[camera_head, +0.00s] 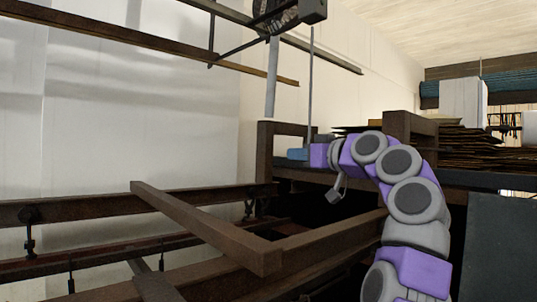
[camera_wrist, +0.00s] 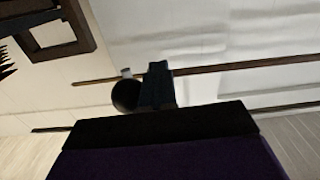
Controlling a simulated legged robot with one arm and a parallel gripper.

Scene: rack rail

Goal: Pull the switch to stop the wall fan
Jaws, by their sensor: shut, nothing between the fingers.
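The wall fan (camera_head: 275,14) is at the top of the head view, cut off by the edge. A dark box (camera_head: 313,10) sits beside it. A thin grey cord or rod (camera_head: 310,80), seemingly the pull switch, hangs from near this box down to my gripper (camera_head: 296,154). My gripper's blue fingers are shut at the cord's lower end. In the wrist view my gripper (camera_wrist: 157,85) is a dark shut block, with a black ball (camera_wrist: 125,96) with a pale stub close to its left. The ball looks like the pull's end; I cannot tell whether they touch.
Brown rails and beams (camera_head: 210,225) fill the lower left. A shelf (camera_head: 410,125) with stacked dark sheets (camera_head: 460,138) stands on the right, close behind my arm. The pale wall (camera_head: 140,90) behind is largely bare.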

